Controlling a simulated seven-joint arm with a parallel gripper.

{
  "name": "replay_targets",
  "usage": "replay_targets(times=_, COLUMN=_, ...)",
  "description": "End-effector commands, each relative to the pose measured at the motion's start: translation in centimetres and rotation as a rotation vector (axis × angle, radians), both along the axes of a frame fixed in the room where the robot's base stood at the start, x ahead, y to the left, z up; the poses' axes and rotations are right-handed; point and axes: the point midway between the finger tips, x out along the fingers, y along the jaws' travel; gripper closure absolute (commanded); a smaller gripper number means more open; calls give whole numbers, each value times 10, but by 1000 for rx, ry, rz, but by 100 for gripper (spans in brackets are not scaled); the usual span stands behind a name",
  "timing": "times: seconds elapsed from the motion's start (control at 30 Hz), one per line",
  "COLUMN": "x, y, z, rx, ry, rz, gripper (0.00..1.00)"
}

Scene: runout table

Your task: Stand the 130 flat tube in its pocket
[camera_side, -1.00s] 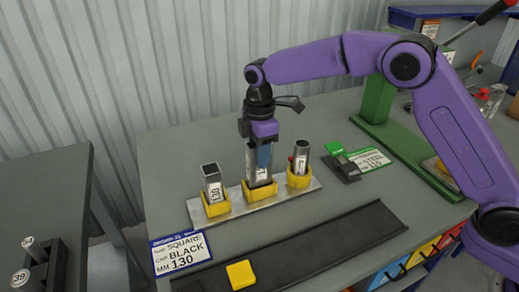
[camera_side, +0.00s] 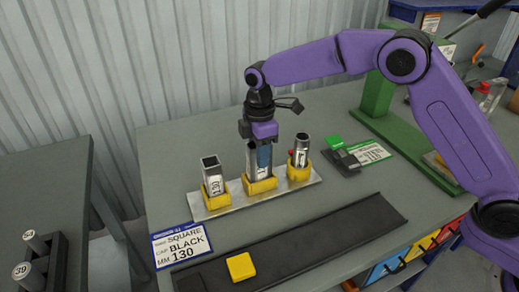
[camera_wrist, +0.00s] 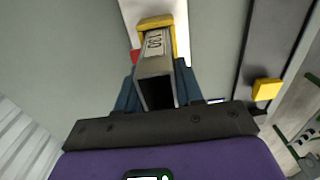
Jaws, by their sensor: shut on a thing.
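The 130 flat tube (camera_side: 252,162) is a grey metal tube standing upright at the middle yellow pocket (camera_side: 260,187) of the pale rail. Its lower end is hidden inside the pocket, so I cannot tell whether it is fully seated. My gripper (camera_side: 261,160) points down from above, its blue fingers shut on the tube just above the pocket. In the wrist view the tube (camera_wrist: 154,66) shows its open dark end between the fingers of my gripper (camera_wrist: 157,92). Its 130 label faces up there, and part of the yellow pocket (camera_wrist: 156,21) shows beyond it.
A square tube (camera_side: 211,177) stands in the left pocket and a round tube (camera_side: 301,151) in the right one, close on both sides. A tag (camera_side: 181,244) reads SQUARE, BLACK, 130. A dark strip (camera_side: 320,237) with a yellow block (camera_side: 241,266) lies in front.

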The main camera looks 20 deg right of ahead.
Motion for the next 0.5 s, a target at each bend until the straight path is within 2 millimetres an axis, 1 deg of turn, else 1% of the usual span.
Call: replay_targets(times=0.5, x=0, y=0, z=-11, rx=0, ry=0, rz=0, gripper=100)
